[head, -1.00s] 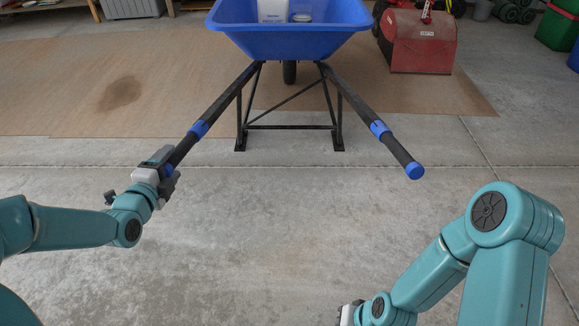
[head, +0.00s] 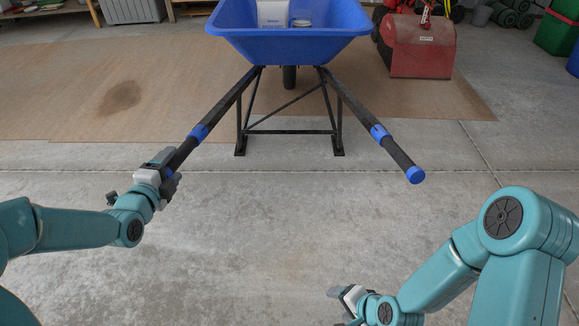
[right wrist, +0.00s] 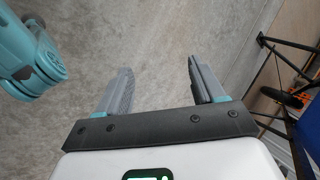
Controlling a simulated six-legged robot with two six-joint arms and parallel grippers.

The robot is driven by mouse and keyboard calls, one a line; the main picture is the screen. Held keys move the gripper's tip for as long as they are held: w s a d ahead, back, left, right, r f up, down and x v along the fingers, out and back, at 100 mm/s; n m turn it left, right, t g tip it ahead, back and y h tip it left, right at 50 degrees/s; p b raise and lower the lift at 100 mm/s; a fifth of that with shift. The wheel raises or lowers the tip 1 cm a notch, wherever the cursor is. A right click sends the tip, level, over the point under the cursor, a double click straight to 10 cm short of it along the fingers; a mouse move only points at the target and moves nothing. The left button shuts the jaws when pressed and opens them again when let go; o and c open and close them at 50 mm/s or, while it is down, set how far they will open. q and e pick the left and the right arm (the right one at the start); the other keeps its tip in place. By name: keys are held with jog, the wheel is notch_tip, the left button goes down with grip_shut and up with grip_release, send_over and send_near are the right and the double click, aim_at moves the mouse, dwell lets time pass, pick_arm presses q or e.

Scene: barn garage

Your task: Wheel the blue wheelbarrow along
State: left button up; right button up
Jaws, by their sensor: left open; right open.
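The blue wheelbarrow (head: 290,48) stands upright ahead on its black legs and wheel, both handles pointing toward me. Its left handle (head: 216,112) ends at my left gripper (head: 167,171), whose open jaws are around or beside the blue-tipped end; the arm hides the exact fit. Its right handle (head: 356,104) is free, with its blue end cap in plain view. My right gripper (head: 345,296) is open and empty, low over the floor, nearer to me and left of that cap. The right wrist view shows bare floor between its fingers (right wrist: 158,78) and part of the wheelbarrow (right wrist: 311,125) at the right edge.
A white box (head: 273,13) and a jar (head: 301,18) ride in the tray. A red toolbox (head: 420,47) stands right of the wheelbarrow on a brown floor mat (head: 70,90). Green bins stand at the far right. The concrete between me and the legs is clear.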

jog(key=w+d+r+m+t, duration=0.4)
jog(key=w+r, duration=0.3)
jog(key=r, duration=0.2)
jog(key=m+t+h, duration=0.2)
jog(key=m+t, duration=0.1)
jog(key=t, duration=0.4)
send_near(409, 167)
jog(key=x, duration=0.3)
jog(key=f+x, duration=0.1)
jog(key=x, duration=0.3)
jog(key=d+x, duration=0.1)
jog(key=x, duration=0.3)
jog(key=shift+w+f, duration=0.15)
jog(key=shift+f, duration=0.05)
